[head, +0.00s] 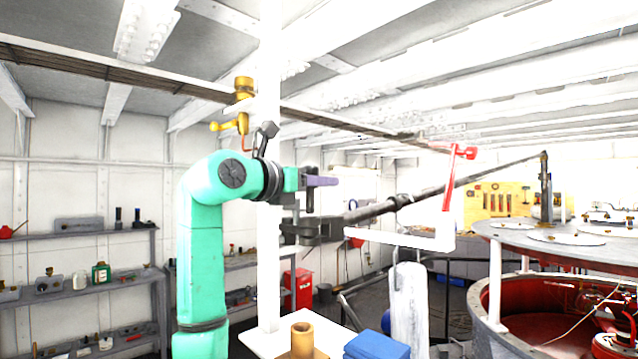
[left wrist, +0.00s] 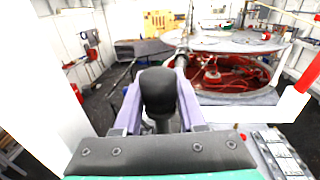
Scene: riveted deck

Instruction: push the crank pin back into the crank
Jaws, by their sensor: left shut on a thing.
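My left gripper (head: 320,181), with purple fingers on a teal arm, is level at the centre left of the head view. In the left wrist view, the left gripper (left wrist: 156,82) is shut on a dark, round-headed piece, which looks like the crank pin (left wrist: 158,92). A dark grey part that looks like the crank (head: 312,231) is just below the gripper in the head view, with a long dark rod running right from it. The pin's lower end is hidden, so I cannot tell how deep it sits. My right gripper is not in view.
A white post (head: 268,200) stands close behind my left arm. A red lever (head: 450,178) rises from a white bracket to the right. A tan cylinder (head: 302,338) and blue cloth (head: 378,345) are in front below. A round grey-topped machine (head: 560,240) stands at right.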

